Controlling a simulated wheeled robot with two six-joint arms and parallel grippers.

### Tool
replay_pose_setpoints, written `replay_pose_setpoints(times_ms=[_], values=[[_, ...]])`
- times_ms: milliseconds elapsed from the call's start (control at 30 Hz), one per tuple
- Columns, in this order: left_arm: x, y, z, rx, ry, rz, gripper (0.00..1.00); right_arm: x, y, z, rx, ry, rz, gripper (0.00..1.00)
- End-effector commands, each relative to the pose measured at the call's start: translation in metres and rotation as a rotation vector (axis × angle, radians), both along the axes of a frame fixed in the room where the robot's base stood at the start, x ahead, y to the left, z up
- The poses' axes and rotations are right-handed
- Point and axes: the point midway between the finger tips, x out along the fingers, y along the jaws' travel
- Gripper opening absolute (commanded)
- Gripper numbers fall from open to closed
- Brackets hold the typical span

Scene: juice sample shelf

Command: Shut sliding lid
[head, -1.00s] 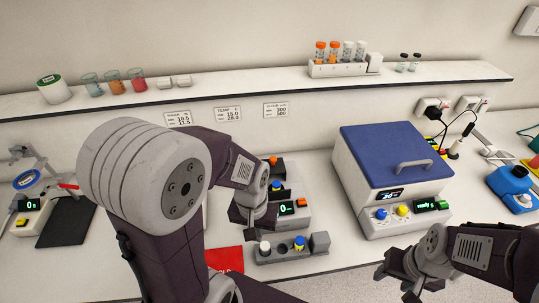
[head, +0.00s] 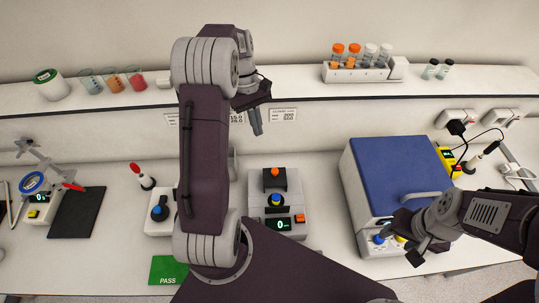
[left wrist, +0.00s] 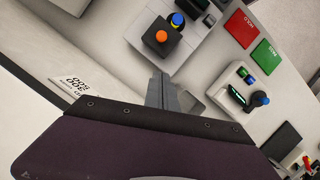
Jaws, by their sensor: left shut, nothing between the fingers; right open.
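A small white instrument (head: 292,188) with a green display stands on the bench. A dark block with an orange knob (head: 275,172) sits at its back, apparently the sliding lid; a blue-topped piece (head: 276,199) with a yellow ring shows in front of it. In the left wrist view the orange knob (left wrist: 162,37) and blue top (left wrist: 177,20) stand close together. My left gripper (head: 257,128) is shut and empty, raised behind the instrument near the shelf edge; its fingers (left wrist: 164,92) point toward the instrument. My right gripper (head: 412,243) is open in front of the blue-topped box.
The blue-topped box (head: 393,168) stands right of the instrument. A shelf (head: 300,98) with a tube rack (head: 352,74) runs above. A white device with a blue knob (head: 159,212) and a green PASS card (head: 168,269) lie left. My left arm hides part of the bench.

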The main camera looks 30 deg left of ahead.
Motion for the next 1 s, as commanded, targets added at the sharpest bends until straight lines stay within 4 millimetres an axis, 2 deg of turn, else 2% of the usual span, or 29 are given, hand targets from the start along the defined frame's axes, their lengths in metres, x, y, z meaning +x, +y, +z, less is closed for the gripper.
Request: replay_pose_setpoints(times_ms=[167, 467, 700, 1000], values=[[-0.005, -0.009, -0.027, -0.002, 0.005, -0.003, 0.00, 0.000, 0.000, 0.007, 0.000, -0.001, 0.000, 0.52], [-0.016, -0.026, -0.089, -0.001, 0.004, -0.004, 0.00, 0.000, 0.000, 0.022, 0.000, -0.001, 0.000, 0.52], [-0.032, -0.053, -0.095, 0.000, 0.001, -0.004, 0.00, 0.000, 0.000, 0.038, 0.000, -0.001, 0.000, 0.52], [-0.035, -0.059, -0.099, 0.001, -0.002, -0.003, 0.00, 0.000, 0.000, 0.039, 0.000, -0.001, 0.000, 0.52]])
